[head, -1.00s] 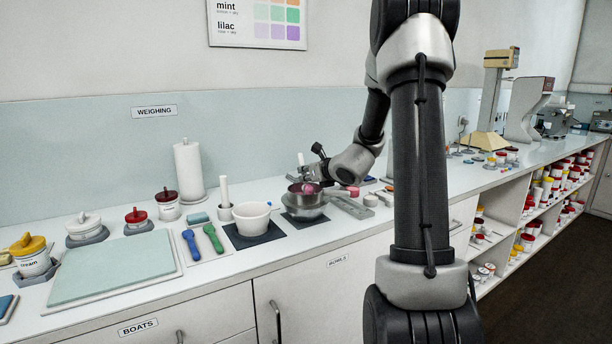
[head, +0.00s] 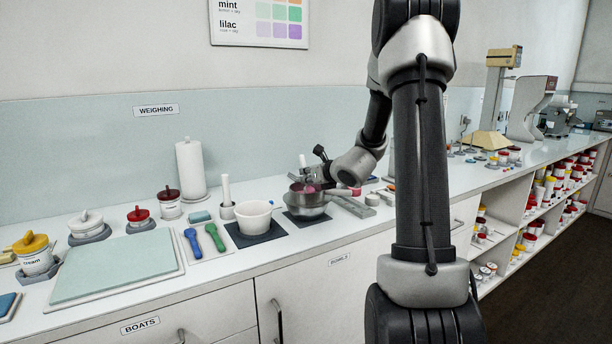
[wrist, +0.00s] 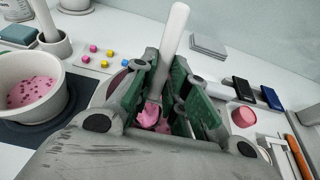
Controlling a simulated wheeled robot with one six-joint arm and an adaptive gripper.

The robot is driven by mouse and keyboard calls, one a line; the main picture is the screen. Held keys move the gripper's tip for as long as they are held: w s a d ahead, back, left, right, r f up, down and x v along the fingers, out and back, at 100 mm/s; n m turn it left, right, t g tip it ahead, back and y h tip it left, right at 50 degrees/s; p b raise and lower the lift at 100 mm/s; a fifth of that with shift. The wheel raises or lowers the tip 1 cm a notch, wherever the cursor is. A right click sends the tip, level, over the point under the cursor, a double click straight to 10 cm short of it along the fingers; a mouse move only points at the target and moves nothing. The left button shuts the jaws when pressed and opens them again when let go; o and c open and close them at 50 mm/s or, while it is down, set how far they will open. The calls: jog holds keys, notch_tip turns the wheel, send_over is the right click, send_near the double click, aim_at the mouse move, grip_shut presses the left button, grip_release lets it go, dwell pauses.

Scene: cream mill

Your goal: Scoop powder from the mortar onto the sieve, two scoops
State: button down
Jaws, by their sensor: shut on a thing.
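My gripper (wrist: 160,95) is shut on a white-handled scoop (wrist: 173,35), whose handle rises between the finger pads. The scoop's handle also shows in the head view (head: 302,160). Pink material (wrist: 150,115) shows low between the fingers; whether it is in the scoop or beneath it is unclear. My gripper (head: 308,184) is over the metal bowl (head: 308,205). The sieve there is mostly hidden by the gripper. The white mortar (head: 254,216) stands left of the bowl; in the wrist view the mortar (wrist: 62,85) holds pink powder (wrist: 32,90).
A white pestle (head: 226,190) stands upright in a small holder behind the mortar. Blue and green spatulas (head: 212,236) lie left of it. A pink cylindrical piece (wrist: 243,116) lies right of the gripper. A pale board (head: 115,265) and lidded jars stand farther left.

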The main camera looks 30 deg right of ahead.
aim_at(302, 156)
jog(key=shift+f, duration=0.1)
dwell(0.3)
jog(key=shift+r, duration=3.55)
